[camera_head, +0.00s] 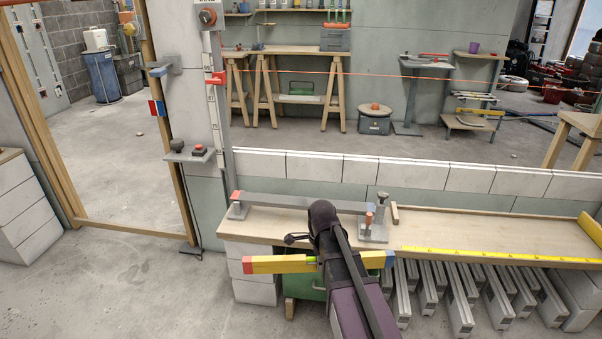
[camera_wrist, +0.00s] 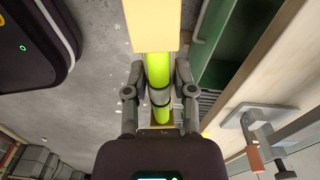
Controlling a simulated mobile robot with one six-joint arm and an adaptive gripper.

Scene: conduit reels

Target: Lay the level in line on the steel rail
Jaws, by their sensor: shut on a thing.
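The level (camera_head: 276,265) is a yellow bar with a red end at left and a blue end at right. My gripper (camera_wrist: 160,95) is shut on its middle, around the yellow-green vial section; in the head view my dark wrist hides much of the grip. The level (camera_wrist: 152,25) is held in front of the bench's near edge, roughly lengthwise with it and apart from the rail. The steel rail (camera_head: 285,200) is a grey bar along the back left of the bench, between a red-topped support and a clamp-like fitting; my wrist covers part of it.
The wooden bench (camera_head: 470,232) carries a yellow tape measure (camera_head: 480,256) and a fitting with a copper-coloured handle (camera_head: 367,222), also in the wrist view (camera_wrist: 255,150). A post (camera_head: 216,110) rises at the rail's left end. Grey channels and a green box (camera_head: 303,286) sit underneath.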

